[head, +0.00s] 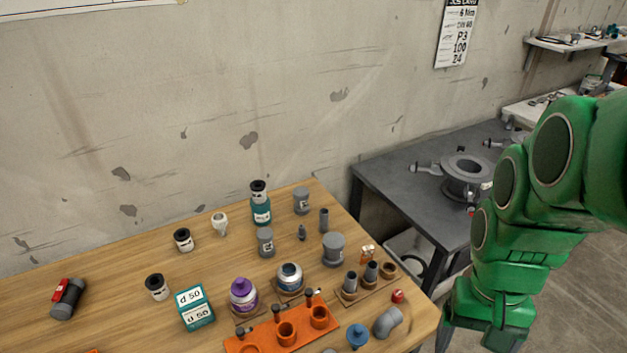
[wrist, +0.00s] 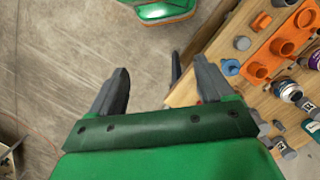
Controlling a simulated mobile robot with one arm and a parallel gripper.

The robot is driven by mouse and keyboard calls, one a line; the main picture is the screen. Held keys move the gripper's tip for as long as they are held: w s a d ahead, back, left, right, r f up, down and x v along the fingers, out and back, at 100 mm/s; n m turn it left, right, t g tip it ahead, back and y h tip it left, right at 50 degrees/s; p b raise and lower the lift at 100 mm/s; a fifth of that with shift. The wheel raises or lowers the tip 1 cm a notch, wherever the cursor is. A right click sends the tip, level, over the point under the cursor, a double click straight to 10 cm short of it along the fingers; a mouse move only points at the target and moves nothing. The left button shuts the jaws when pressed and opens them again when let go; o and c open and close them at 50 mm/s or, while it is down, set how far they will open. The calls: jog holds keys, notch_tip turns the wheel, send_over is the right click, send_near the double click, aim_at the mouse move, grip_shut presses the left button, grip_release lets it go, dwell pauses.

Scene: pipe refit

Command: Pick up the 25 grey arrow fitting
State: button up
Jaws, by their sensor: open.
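Several grey fittings stand on the wooden table. One grey fitting with a pale label (head: 266,242) is near the middle, a wider one (head: 333,249) is to its right, and another (head: 301,201) stands further back. The label marks are too small to read, so I cannot tell which is the 25 arrow fitting. In the wrist view a labelled grey fitting (wrist: 282,147) lies right of my gripper's body. My gripper (wrist: 160,85) is open and empty, its fingers over the floor left of the table edge. In the head view its fingertips are out of sight.
The wooden table (head: 115,275) carries an orange rack (head: 262,336), a purple-capped jar (head: 243,295), a teal d 50 box (head: 196,308), a grey elbow (head: 388,321) and a blue cap (head: 357,336). A grey bench (head: 400,172) with a flanged part stands behind right.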

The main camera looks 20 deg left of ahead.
jog(key=w+d+f+n+t+h, duration=0.1)
jog(key=w+t, duration=0.1)
jog(key=w, duration=0.6)
jog(key=w+d+f+t+h, duration=0.1)
jog(key=w+d+t, duration=0.1)
jog(key=w, duration=0.5)
jog(key=w+d+f+n+t+h, duration=0.1)
jog(key=w+t, duration=0.1)
jog(key=w, duration=0.6)
jog(key=w+a+f+n+t+y, duration=0.1)
jog(key=w+a+n+t+y, duration=0.15)
jog(key=w+a, duration=0.5)
jog(key=w+a+f+n+t+y, duration=0.1)
jog(key=w+a+f+n+t, duration=0.2)
jog(key=w, duration=0.7)
jog(key=w+a+f+n+y, duration=0.1)
jog(key=w+a+n+y, duration=0.15)
jog(key=a, duration=0.55)
jog(key=n+g+y, duration=0.7)
jog(key=g+y, duration=0.1)
jog(key=y, duration=0.3)
send_near(271, 234)
jog(key=x, duration=0.5)
jog(key=shift+x, duration=3.7)
jog(key=c, duration=1.1)
